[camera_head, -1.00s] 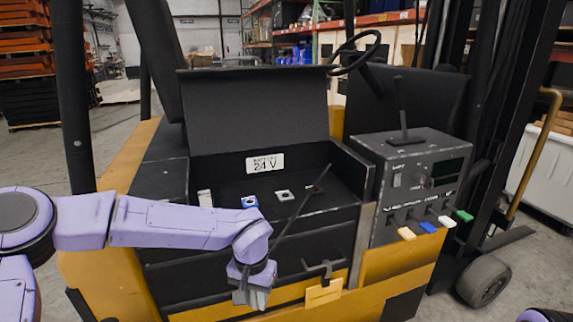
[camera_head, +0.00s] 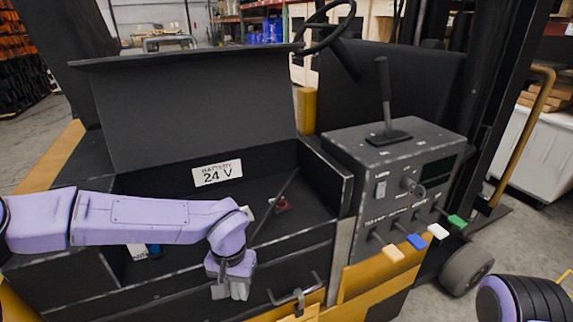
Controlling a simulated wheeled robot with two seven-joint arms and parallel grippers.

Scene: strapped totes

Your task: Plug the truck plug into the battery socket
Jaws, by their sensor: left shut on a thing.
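My left gripper (camera_head: 232,288) hangs in front of the open battery bay, pointing down, shut on a small grey piece that I take to be the truck plug. The fingers mostly hide it. A thin dark line, perhaps its cable, slants from near the gripper up to the bay's right side. In the bay, under a "BATTERY 24 V" label (camera_head: 217,173), a red fitting (camera_head: 282,205) and a blue fitting (camera_head: 154,251) show. I cannot tell which is the battery socket. My left forearm covers the bay's middle. My right gripper is out of view.
The black lid (camera_head: 200,110) stands raised behind the bay. To the right is a control box (camera_head: 400,180) with a lever and several coloured tabs. A metal handle (camera_head: 295,296) juts from the front, right of the gripper. The mast stands further right.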

